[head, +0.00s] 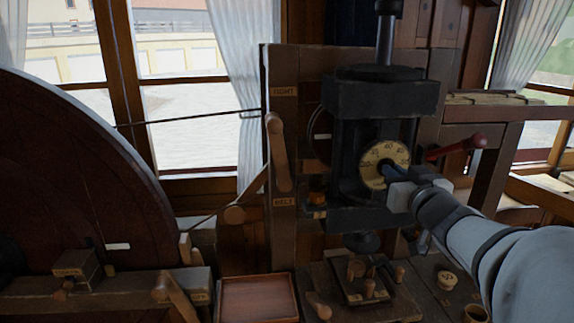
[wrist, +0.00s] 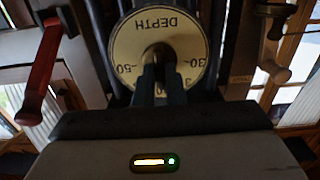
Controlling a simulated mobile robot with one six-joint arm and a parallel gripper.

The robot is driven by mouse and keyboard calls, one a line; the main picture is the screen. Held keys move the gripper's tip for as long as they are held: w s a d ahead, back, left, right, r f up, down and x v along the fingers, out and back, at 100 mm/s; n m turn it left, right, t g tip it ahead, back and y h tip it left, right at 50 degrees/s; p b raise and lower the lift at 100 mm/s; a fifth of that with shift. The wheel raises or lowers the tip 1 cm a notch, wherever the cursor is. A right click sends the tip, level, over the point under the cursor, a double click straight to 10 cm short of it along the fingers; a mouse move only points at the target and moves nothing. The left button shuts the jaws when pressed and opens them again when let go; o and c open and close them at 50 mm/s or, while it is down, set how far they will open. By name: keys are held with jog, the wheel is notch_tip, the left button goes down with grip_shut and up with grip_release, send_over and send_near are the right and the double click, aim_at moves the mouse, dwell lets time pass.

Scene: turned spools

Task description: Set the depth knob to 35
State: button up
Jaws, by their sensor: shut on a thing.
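The depth dial (head: 384,165) is a pale round face with dark numbers on the front of the black machine head. In the wrist view the dial (wrist: 136,44) reads DEPTH, turned upside down, with 50 at the left and 30 at the right. My gripper (head: 390,174) reaches in from the right, its dark fingers at the dial's centre. In the wrist view my gripper (wrist: 161,62) is shut on the depth knob (wrist: 159,52), which is mostly hidden between the fingers. I cannot make out a pointer, so the setting is unclear.
A red-handled lever (head: 458,148) stands just right of the dial. A wooden lever (head: 279,150) is on the post at left. A large dark wheel (head: 70,190) fills the left side. Below are an empty wooden tray (head: 257,299) and a bench with small wooden pieces.

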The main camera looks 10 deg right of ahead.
jog(key=shift+d, duration=0.15)
grip_shut()
jog(key=shift+a+f+n+b, duration=0.15)
jog(key=shift+n+b, duration=1.15)
jog(key=shift+n, duration=0.65)
jog(key=shift+a+n+b, duration=0.15)
jog(key=shift+n+b, duration=1.15)
jog(key=shift+n, duration=0.65)
jog(key=o, duration=0.7)
grip_release()
